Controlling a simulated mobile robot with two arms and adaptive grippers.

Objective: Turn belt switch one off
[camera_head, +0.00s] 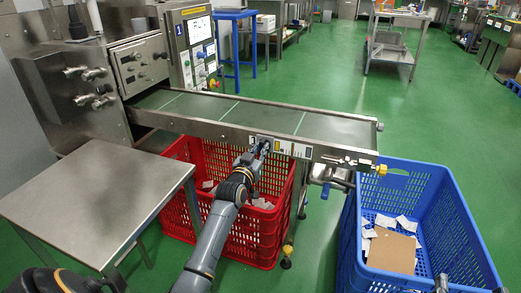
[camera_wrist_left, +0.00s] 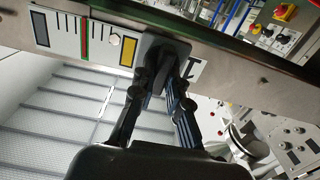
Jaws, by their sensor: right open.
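The belt switch (camera_wrist_left: 163,52) is a dark knob on a grey plate on the side rail of the conveyor belt (camera_head: 262,112). My left gripper (camera_head: 264,147) reaches up to this rail from the front. In the left wrist view its two dark fingers (camera_wrist_left: 160,82) converge on the knob, one on each side, and look closed on it. The fingers hide much of the knob, so its setting cannot be read. Dark tips of my right gripper (camera_head: 470,287) show at the bottom right edge, over the blue crate, apart and empty.
A red crate (camera_head: 175,203) stands under the belt, and a blue crate (camera_head: 450,205) stands at its right end. Both hold white packets. A steel table (camera_head: 95,195) is at left. A control panel (camera_head: 195,50) with buttons stands behind the belt.

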